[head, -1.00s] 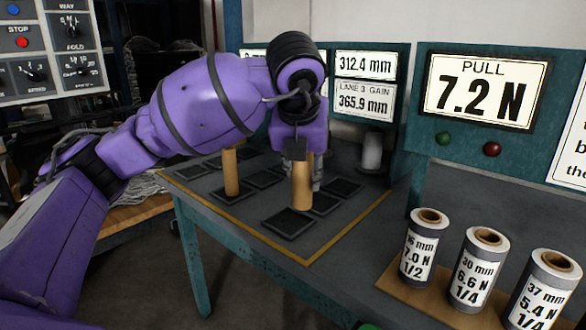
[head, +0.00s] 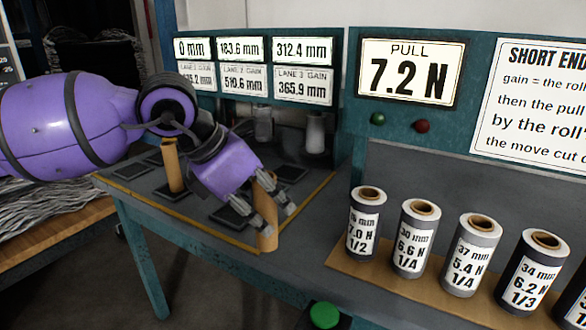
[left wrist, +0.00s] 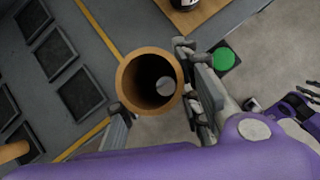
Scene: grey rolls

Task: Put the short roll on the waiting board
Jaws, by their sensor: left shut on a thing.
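My left gripper (head: 268,208) is shut on a brown open-ended tube (head: 266,238), which stands nearly upright at the front edge of the pad area. In the left wrist view the fingers (left wrist: 153,108) lie on either side of the tube (left wrist: 125,82), and I look down into its hollow. The tube's lower end overlaps the yellow line in the head view; I cannot tell its exact height. A tan board (head: 345,260) at the right carries several grey labelled rolls, including the 30 mm roll (head: 415,238). Something purple and dark at the wrist view's right edge may be my right gripper (left wrist: 300,103).
Another brown tube (head: 174,168) stands among dark square pads (head: 232,216). Lane displays (head: 303,92) and a pull display of 7.2 N (head: 409,74) stand behind. A green button (head: 324,315) is at the front. Dark bench surface lies between the pads and the board.

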